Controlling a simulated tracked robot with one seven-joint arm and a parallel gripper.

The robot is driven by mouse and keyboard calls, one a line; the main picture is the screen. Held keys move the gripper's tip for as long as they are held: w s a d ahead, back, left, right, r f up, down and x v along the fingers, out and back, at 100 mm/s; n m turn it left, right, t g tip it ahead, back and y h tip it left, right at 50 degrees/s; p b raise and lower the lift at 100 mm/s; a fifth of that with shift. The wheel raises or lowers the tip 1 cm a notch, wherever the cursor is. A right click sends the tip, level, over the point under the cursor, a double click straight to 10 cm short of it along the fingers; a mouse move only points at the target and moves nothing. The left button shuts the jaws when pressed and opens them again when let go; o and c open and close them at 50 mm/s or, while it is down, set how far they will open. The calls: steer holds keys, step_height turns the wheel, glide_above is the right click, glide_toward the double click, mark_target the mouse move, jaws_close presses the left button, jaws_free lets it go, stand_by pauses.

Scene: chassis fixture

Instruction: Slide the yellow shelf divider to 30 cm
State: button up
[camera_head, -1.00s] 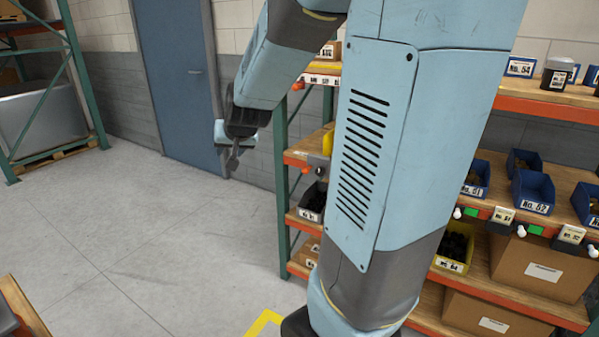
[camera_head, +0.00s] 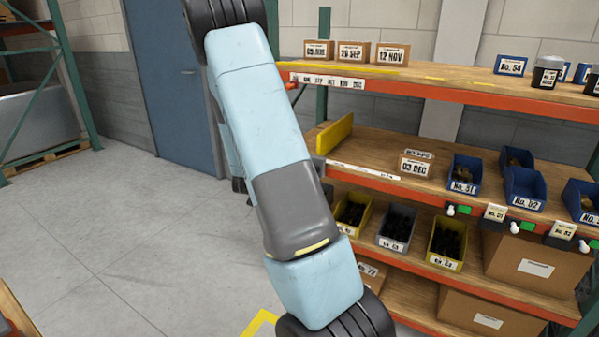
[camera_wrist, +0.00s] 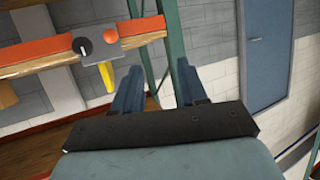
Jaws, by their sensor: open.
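The yellow shelf divider (camera_head: 335,133) stands upright at the left end of the middle shelf (camera_head: 390,145) in the head view. A white strip (camera_head: 362,170) runs along that shelf's front edge; its marks are too small to read. In the wrist view a yellow piece (camera_wrist: 106,76), which looks like the divider, shows beside a grey plate (camera_wrist: 108,49) with a black knob and an orange ball. My gripper (camera_wrist: 157,80) is open and empty, its fingers apart and to the right of the yellow piece.
A small box (camera_head: 415,165) and blue bins (camera_head: 464,174) stand right of the divider, with bare wood between. Green uprights (camera_head: 322,65) and an orange upper beam (camera_head: 400,88) bound the shelf. Several bins sit below. The floor (camera_head: 130,230) at left is clear.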

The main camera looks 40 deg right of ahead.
steer(key=s+d+f+h, duration=0.3)
steer(key=d+f+h, duration=0.3)
steer(key=d+f, duration=0.15)
steer(key=x, duration=1.3)
steer(key=shift+w+d+f, duration=0.25)
steer(key=shift+w+f, duration=0.05)
steer(key=shift+f, duration=0.1)
jaws_close()
